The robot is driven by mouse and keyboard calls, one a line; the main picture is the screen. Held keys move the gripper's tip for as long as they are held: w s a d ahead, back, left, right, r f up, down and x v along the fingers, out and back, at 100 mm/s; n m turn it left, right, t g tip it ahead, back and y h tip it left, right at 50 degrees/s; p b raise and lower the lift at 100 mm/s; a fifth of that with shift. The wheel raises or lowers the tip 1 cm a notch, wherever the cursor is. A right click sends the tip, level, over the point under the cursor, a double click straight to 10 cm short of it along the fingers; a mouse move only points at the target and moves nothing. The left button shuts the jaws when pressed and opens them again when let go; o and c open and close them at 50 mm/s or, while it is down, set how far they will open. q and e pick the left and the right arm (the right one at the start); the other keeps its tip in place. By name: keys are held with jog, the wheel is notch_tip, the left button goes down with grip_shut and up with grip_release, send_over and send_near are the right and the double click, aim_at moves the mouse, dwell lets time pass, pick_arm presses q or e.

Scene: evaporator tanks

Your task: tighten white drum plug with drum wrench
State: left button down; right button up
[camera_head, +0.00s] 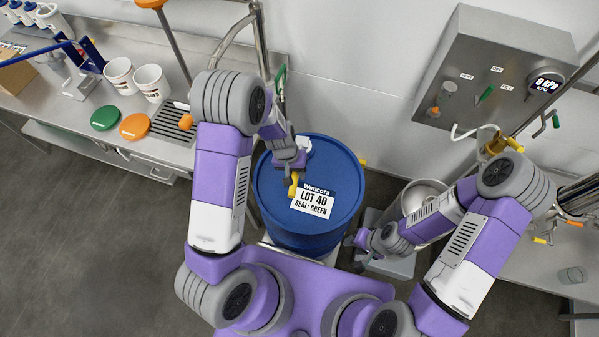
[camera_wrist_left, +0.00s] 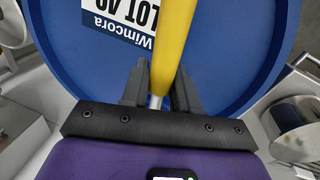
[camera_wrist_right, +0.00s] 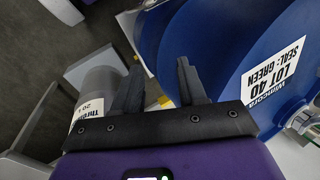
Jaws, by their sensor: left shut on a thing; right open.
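The blue drum (camera_head: 335,178) stands upright in front of me with a label reading LOT 40, SEAL: GREEN (camera_head: 312,201) on its lid. A white round piece (camera_head: 304,143), which looks like the white drum plug, shows at the far side of the lid, partly hidden by my left gripper. My left gripper (camera_head: 291,166) is shut on the yellow drum wrench (camera_head: 293,186) above the lid; the yellow handle (camera_wrist_left: 174,42) also shows between the fingers in the left wrist view. The wrench's contact with the plug is hidden. My right gripper (camera_wrist_right: 159,72) is open and empty beside the drum.
A steel pot (camera_head: 424,199) stands right of the drum. The left bench holds white buckets (camera_head: 152,82), a green lid (camera_head: 105,118) and an orange lid (camera_head: 135,127). A control box (camera_head: 495,70) is on the wall. The floor at left is clear.

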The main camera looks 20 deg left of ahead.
pick_arm(q)
jog(key=shift+a, duration=0.2)
jog(key=shift+a+m, duration=0.65)
jog(key=shift+m, duration=0.05)
jog(key=shift+a+m+g+b, duration=0.3)
jog(key=shift+a+m+b, duration=0.15)
jog(key=shift+a+m, duration=0.3)
jog(key=shift+w+a+m, duration=0.1)
jog(key=shift+a+m, duration=0.45)
jog(key=shift+a, duration=0.15)
jog(key=shift+a+b, duration=0.1)
jog(key=shift+b, duration=0.2)
jog(key=shift+w+a+m, duration=0.15)
jog(key=shift+a+m, duration=0.35)
jog(key=shift+a, duration=0.1)
